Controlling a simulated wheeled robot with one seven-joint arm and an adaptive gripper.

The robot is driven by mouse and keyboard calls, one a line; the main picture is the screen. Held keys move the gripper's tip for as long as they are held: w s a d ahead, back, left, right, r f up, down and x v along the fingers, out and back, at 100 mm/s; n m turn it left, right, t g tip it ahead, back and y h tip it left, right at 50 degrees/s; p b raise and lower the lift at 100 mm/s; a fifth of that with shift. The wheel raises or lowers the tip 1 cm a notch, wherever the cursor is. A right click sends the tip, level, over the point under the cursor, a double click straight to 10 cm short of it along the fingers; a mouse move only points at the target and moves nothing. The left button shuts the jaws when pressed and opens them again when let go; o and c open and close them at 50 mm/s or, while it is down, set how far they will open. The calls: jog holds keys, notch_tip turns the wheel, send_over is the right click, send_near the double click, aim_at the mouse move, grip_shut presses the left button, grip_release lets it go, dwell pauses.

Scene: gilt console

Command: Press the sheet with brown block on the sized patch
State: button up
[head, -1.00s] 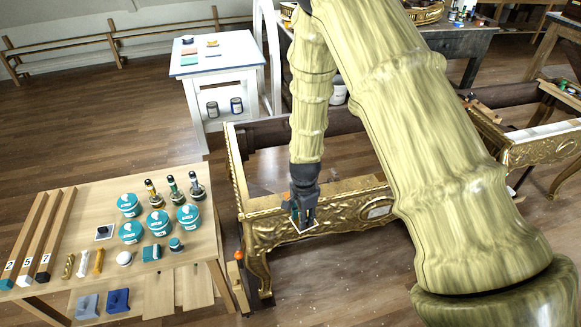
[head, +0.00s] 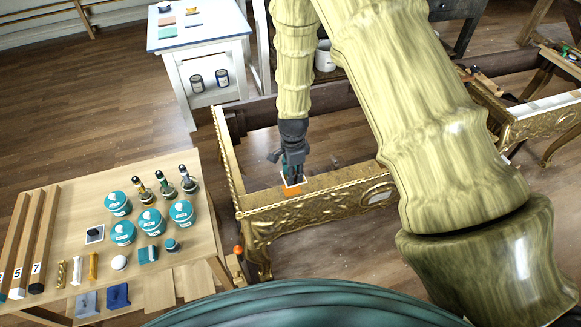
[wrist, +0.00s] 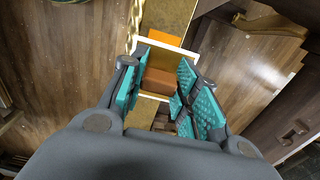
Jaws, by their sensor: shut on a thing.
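My gripper (head: 291,172) is over the top rail of the gilt console (head: 330,187). In the wrist view, its teal-padded fingers (wrist: 162,82) are shut on the brown block (wrist: 157,80). An orange patch (wrist: 165,36) shows on the rail just past the sheet's edge, and also in the head view (head: 292,191). I cannot tell whether the sheet touches the patch.
A white table (head: 200,45) stands behind. Dark beams of the frame lie beyond the console rail. Floor is open between the tables.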

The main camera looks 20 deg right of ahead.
aim_at(291, 189)
jog(key=shift+s+a+f+b, duration=0.1)
jog(key=shift+a+f+b, duration=0.1)
jog(key=shift+f+b, duration=0.15)
jog(key=shift+w+a+f+b, duration=0.1)
jog(key=shift+f+b, duration=0.1)
jog(key=shift+f, duration=0.25)
jog(key=shift+w+a+f+b, duration=0.1)
jog(key=shift+f+b, duration=0.1)
jog(key=shift+f, duration=0.25)
jog(key=shift+d+f+b, duration=0.15)
jog(key=shift+f+b, duration=0.7)
jog(key=shift+f, duration=0.65)
jog(key=shift+s+f+b, duration=0.15)
jog(key=shift+f+b, duration=0.15)
jog(key=shift+f, duration=0.3)
dwell(0.4)
jog(key=shift+r, duration=0.1)
jog(key=shift+r+p, duration=2.15)
jog(key=shift+r, duration=1.25)
